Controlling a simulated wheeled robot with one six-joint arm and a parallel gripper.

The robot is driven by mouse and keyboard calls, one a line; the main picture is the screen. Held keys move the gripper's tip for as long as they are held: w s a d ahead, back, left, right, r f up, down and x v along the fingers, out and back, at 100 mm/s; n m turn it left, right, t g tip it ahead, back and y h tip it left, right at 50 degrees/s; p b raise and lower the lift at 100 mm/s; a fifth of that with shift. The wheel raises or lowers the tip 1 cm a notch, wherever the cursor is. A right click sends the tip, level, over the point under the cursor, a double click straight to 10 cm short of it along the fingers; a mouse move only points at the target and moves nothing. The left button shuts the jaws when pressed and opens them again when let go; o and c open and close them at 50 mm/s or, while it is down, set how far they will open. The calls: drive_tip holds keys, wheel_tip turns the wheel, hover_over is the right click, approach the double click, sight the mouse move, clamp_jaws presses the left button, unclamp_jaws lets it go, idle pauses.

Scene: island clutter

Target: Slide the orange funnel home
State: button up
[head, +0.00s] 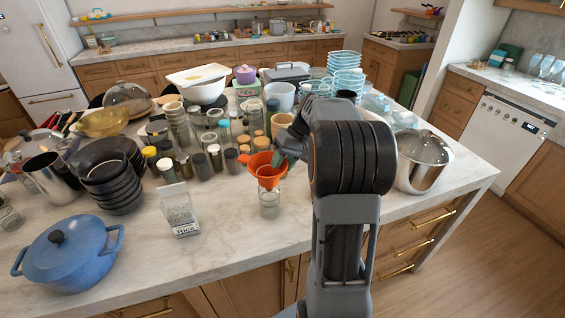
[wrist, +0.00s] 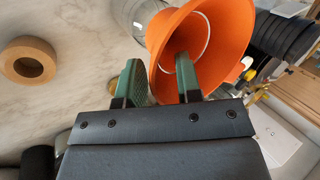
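The orange funnel (head: 265,172) stands mouth up, slightly tilted, over a clear glass jar (head: 269,206) near the island's front edge. How deep its spout sits in the jar is unclear. My gripper (head: 284,156) is at the funnel's back right rim. In the wrist view the funnel (wrist: 225,32) fills the upper middle. My gripper (wrist: 159,78) has its green fingers spread, one outside the rim and one in front of the mouth, with a visible gap between them. Part of the jar (wrist: 130,14) shows behind the funnel.
A blue pot (head: 68,254) and black bowls (head: 112,185) are farther left. Several spice jars (head: 215,157) crowd behind. A steel pot (head: 421,165) is right. A cork ring (wrist: 28,61) lies on the counter.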

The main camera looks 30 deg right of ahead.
drive_tip(key=v, duration=1.4)
idle(0.4)
drive_tip(key=s+a+f+h, duration=0.1)
drive_tip(key=s+a+h, duration=0.15)
drive_tip(key=a, duration=0.45)
drive_tip(key=s+a+f+h, duration=0.2)
drive_tip(key=s+a, duration=0.1)
drive_tip(key=a, duration=0.4)
drive_tip(key=s+a+f+t, duration=0.1)
drive_tip(key=s+a+f, duration=0.1)
drive_tip(key=s, duration=0.1)
drive_tip(key=s+a+f+n+t+h, duration=0.1)
drive_tip(key=s+a+f, duration=0.1)
drive_tip(key=s+f, duration=0.1)
drive_tip(key=s+a+f+t, duration=0.1)
drive_tip(key=s+a+f, duration=0.2)
drive_tip(key=shift+n+t+h, duration=0.25)
drive_tip(key=shift+n+t, duration=0.15)
